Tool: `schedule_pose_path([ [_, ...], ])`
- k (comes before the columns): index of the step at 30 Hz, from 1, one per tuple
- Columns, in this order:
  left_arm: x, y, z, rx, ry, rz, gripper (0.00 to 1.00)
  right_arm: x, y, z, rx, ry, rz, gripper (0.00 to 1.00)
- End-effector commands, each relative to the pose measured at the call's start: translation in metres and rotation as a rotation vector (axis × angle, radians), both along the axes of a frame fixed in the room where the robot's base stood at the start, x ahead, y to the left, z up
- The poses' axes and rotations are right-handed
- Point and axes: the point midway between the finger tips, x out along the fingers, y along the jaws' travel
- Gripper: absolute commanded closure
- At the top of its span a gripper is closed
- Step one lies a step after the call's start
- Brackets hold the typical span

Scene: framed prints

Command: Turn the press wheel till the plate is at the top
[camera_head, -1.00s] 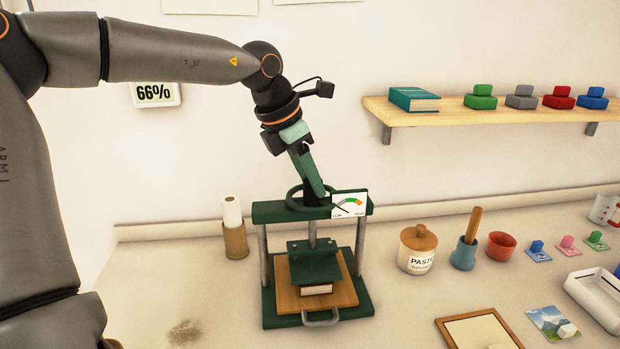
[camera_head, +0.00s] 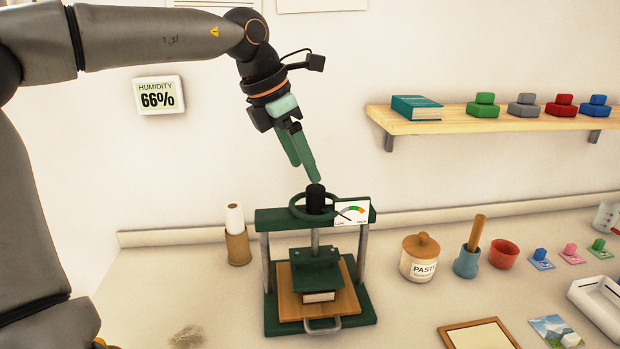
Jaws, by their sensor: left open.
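The green press (camera_head: 320,325) stands on the bench. Its wheel (camera_head: 299,211) is a green ring with a dark hub knob (camera_head: 316,198) on the top beam. The green plate (camera_head: 316,277) hangs on the screw below the beam, low over a small block (camera_head: 319,297) on a wooden board (camera_head: 348,303). I cannot tell if plate and block touch. A gauge card (camera_head: 352,212) sits at the beam's right end. My left gripper (camera_head: 305,174) is open and empty, just above the wheel and apart from it. My right gripper is not in view.
A shelf (camera_head: 460,122) with a book and coloured blocks is on the wall at right. A paste jar (camera_head: 419,259), a blue pot (camera_head: 467,262) and a red cup (camera_head: 503,254) stand right of the press. A roll holder (camera_head: 238,247) stands left.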

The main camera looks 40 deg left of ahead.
Motion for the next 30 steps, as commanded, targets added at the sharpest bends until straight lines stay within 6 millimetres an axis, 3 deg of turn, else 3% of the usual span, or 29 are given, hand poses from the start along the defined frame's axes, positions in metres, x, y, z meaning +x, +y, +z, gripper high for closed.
schedule_pose_path([
  [3,-0.009,0.003,0.027,0.0,-0.005,0.001,0.26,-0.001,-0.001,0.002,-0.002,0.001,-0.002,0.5],
  [10,-0.021,0.007,0.056,-0.001,-0.002,0.001,0.26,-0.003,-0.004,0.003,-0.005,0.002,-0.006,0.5],
  [30,-0.024,0.008,0.061,0.0,0.0,0.0,0.26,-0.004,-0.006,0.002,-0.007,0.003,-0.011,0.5],
])
